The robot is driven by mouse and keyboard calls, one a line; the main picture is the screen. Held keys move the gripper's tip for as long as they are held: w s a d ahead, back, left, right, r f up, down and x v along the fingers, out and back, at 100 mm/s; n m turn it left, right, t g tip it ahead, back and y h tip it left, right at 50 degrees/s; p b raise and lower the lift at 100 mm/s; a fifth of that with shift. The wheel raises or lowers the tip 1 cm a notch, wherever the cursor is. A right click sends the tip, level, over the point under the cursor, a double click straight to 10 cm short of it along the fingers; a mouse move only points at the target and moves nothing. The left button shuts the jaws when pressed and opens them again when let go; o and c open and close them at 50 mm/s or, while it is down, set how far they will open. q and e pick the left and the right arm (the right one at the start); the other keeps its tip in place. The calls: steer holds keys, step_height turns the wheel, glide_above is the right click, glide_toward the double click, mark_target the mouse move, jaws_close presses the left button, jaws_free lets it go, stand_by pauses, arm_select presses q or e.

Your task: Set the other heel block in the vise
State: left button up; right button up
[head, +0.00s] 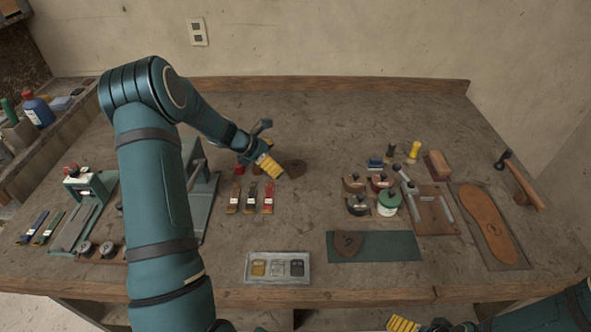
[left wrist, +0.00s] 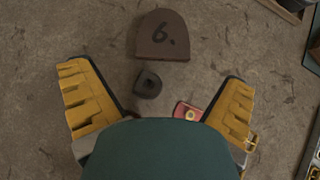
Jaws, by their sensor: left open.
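Another brown heel block (head: 347,246) with a dark mark lies on the green mat (head: 390,246). I cannot tell for sure which fixture is the vise; a board with metal bars (head: 435,213) stands at the right, and a grey-green metal frame (head: 205,190) is partly hidden by my left arm. My right gripper (head: 403,323) shows only partly at the bottom edge.
A small dark round piece (left wrist: 148,85) lies between the left fingers and the block. Coloured strips (head: 250,198) and a metal tray (head: 277,267) lie nearer the front. Jars (head: 389,202) stand right of centre. The back middle of the bench is clear.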

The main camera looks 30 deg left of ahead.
mark_target(291, 168)
arm_select(q)
steer(key=shift+d+b+x, duration=0.2)
steer(key=shift+b+x, duration=0.3)
steer(key=shift+x, duration=2.55)
steer(key=shift+s+r, duration=0.1)
steer(key=shift+r, duration=0.1)
steer(key=c, duration=1.2)
step_height(291, 168, up, 10)
steer(key=shift+p, duration=1.15)
steer(key=shift+c, duration=0.3)
steer(key=s+d+r+n+t+y, duration=0.15)
steer(key=s+d+r, duration=0.3)
steer(key=d, duration=0.55)
steer(key=s+d+r+n+y, duration=0.25)
steer(key=s+d, duration=0.25)
steer(key=d, duration=0.6)
step_height(291, 168, down, 8)
steer(key=s+n+y, duration=0.2)
steer(key=n, duration=0.2)
steer(key=shift+f+t, duration=0.2)
steer(key=shift+t, duration=0.15)
